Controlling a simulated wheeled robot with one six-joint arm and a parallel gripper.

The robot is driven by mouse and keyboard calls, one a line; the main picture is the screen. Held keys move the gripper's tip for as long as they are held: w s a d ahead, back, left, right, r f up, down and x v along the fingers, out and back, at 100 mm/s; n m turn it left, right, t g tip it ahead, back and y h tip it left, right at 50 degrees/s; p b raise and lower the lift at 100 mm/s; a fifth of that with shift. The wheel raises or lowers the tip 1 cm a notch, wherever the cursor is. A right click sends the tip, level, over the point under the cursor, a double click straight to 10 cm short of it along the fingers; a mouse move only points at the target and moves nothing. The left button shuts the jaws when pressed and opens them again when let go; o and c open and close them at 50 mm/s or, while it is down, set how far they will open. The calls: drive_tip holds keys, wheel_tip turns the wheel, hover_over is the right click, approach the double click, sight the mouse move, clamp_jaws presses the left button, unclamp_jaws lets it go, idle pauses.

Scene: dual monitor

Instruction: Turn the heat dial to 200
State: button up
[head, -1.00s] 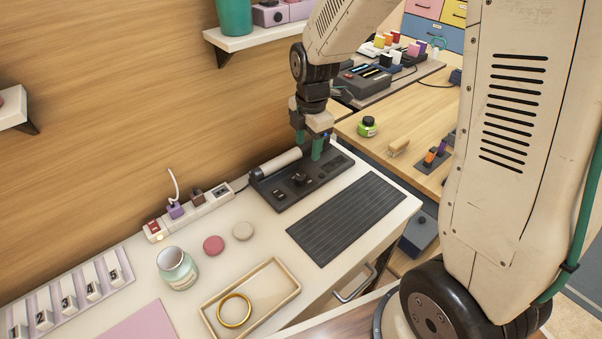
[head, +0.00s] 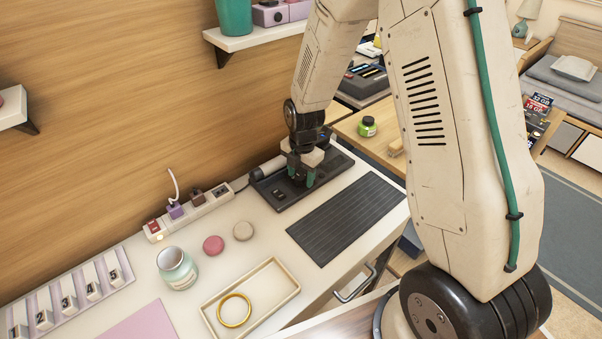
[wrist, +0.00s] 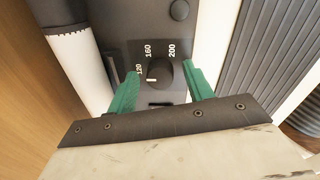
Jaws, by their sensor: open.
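The heat dial (wrist: 159,72) is a round black knob on a dark control panel (wrist: 143,27), with white marks around it; 120, 160 and 200 show in the wrist view. A short white line shows at the dial's left side, by the 120 mark. My gripper (wrist: 160,86) is open, its green fingers on the left and right of the dial. I cannot tell whether they touch it. In the head view my gripper (head: 301,172) is low over the panel (head: 285,195) and hides the dial.
A white roller (wrist: 78,65) lies along the panel's left side. A dark ribbed mat (head: 345,220) lies in front of it. A power strip (head: 190,211), a jar (head: 177,268) and a wooden tray (head: 252,296) stand to the left on the white counter.

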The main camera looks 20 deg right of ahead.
drive_tip(key=c, duration=1)
drive_tip(key=shift+o, duration=0.2)
drive_tip(key=shift+m, duration=0.3)
drive_tip(key=m, duration=0.9)
drive_tip(key=shift+m+h, duration=0.3)
drive_tip(key=shift+m, duration=0.1)
drive_tip(key=m, duration=0.7)
drive_tip(key=shift+a, duration=0.15)
drive_tip(key=m, duration=0.6)
drive_tip(key=shift+g, duration=0.3)
drive_tip(key=shift+m, duration=0.4)
